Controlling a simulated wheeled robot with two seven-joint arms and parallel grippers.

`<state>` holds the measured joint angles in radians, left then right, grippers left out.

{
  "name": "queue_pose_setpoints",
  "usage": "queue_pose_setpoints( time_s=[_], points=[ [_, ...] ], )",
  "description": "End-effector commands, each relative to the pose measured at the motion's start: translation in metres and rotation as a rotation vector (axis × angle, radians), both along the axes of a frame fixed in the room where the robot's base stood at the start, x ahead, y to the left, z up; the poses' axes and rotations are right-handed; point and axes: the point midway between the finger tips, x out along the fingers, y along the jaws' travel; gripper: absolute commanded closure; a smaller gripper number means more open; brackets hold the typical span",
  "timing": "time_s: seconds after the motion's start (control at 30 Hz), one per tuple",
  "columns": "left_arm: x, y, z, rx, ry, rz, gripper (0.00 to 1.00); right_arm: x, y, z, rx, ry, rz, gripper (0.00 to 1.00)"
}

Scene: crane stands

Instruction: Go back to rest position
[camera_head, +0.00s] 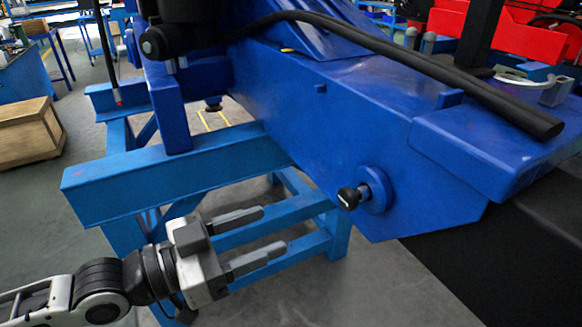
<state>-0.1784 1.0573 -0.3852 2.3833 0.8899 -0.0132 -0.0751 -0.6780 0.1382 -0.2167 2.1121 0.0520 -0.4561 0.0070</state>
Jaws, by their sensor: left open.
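My left gripper (262,236) comes in from the lower left. Its two grey fingers are apart with nothing between them, and they point right. It is in front of the light blue stand (180,178), below the large dark blue crane part (310,120). A black knob (349,197) on a round blue boss sits on the crane part's side, to the right of and above the fingertips. I cannot tell whether the fingers touch the stand's frame behind them. My right gripper is not in view.
A black bar (430,65) lies across the top of the crane part. A wooden crate (28,132) stands on the floor at the left. Red parts (530,42) are at the upper right. Grey floor (350,285) is open below the crane part.

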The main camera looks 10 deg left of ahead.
Motion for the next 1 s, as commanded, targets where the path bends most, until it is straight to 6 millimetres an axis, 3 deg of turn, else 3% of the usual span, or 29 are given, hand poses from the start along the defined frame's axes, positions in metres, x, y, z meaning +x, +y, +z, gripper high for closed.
queue_pose_setpoints(
  time_s=[0.13,0.23,0.43,0.5,0.63,0.8,1.0],
  points=[
    [0.002,0.000,-0.012,0.000,0.016,0.025,0.45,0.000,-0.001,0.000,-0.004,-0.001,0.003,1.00],
    [0.004,-0.001,-0.040,0.008,0.056,0.090,0.45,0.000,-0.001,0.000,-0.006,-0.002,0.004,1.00],
    [-0.005,0.006,-0.138,0.092,0.247,0.322,0.45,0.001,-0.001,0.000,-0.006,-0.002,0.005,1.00],
    [-0.016,0.009,-0.172,0.132,0.334,0.400,0.45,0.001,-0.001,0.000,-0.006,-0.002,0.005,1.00],
    [-0.041,0.014,-0.222,0.202,0.475,0.509,0.45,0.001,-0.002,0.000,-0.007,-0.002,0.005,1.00],
    [-0.061,0.017,-0.250,0.253,0.565,0.570,0.45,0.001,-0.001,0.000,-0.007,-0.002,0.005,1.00],
    [-0.062,0.017,-0.251,0.257,0.570,0.574,0.45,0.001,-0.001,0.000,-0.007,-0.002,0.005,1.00]
  ],
)
